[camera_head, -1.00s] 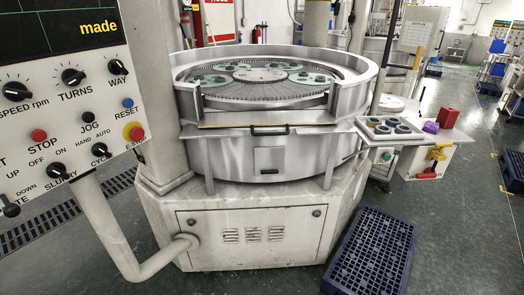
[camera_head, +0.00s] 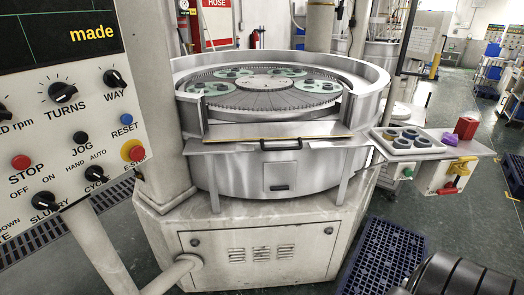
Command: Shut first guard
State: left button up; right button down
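The lapping machine (camera_head: 280,190) stands in front of me, with a round steel wall around its toothed table. The wall has a gap at the front, and the plate carriers inside show through it. The steel front guard (camera_head: 230,149) sits low below this gap, with a yellow strip along its top edge and a black bar handle (camera_head: 281,143) in its middle. The guard leaves the gap uncovered. Neither my left nor my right gripper is in view. Nothing touches the handle.
A control panel (camera_head: 70,130) with knobs and buttons fills the left side. A side shelf (camera_head: 468,147) at right holds a tray of rings (camera_head: 386,149) and a red block (camera_head: 466,128). A blue pallet (camera_head: 385,250) lies on the floor at front right.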

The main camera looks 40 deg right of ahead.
aim_at(297, 129)
jog(key=i, duration=0.9)
jog(key=z, duration=0.6)
